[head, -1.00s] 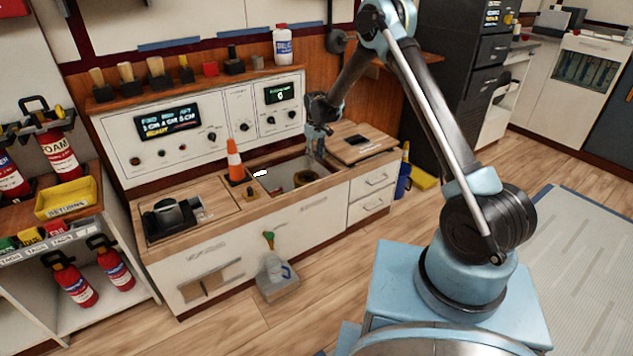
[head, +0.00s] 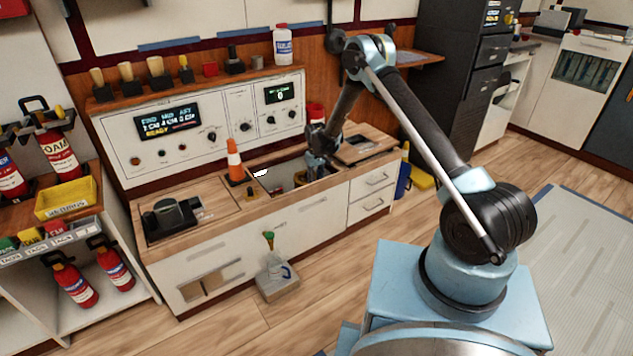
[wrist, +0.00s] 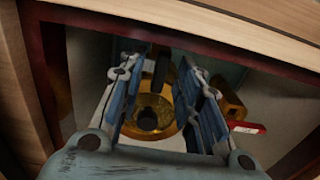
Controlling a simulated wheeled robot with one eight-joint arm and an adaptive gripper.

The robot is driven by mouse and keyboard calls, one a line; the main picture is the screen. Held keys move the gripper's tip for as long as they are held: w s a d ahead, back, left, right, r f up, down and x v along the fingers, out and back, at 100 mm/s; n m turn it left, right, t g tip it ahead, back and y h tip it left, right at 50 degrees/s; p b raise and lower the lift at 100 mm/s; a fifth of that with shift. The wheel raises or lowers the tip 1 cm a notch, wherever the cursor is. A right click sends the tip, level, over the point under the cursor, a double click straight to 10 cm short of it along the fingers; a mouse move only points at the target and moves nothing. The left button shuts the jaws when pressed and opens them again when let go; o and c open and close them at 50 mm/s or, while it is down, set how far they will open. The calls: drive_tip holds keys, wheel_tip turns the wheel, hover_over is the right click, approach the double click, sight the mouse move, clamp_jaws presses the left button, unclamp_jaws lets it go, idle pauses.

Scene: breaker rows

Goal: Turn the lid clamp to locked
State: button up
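My gripper (head: 318,172) reaches down into the open well in the bench. In the wrist view, its two fingers (wrist: 166,85) are apart with nothing held between them. Below and between them is a round brass fitting (wrist: 150,106) with a dark round opening. A dark upright bar (wrist: 161,68) shows between the fingertips at its far side. I cannot tell for sure which part is the lid clamp, or whether a finger touches anything. In the head view, the brass fitting is mostly hidden by my gripper.
The well's wooden rim (wrist: 200,22) and walls surround my gripper closely. A brass block (wrist: 231,103) and a red tag (wrist: 248,128) lie to the right in the wrist view. An orange cone (head: 235,160) stands left of the well; a control panel (head: 210,125) rises behind.

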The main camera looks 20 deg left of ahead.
clamp_jaws()
drive_tip(key=shift+d, duration=0.2)
drive_tip(key=shift+a, duration=0.15)
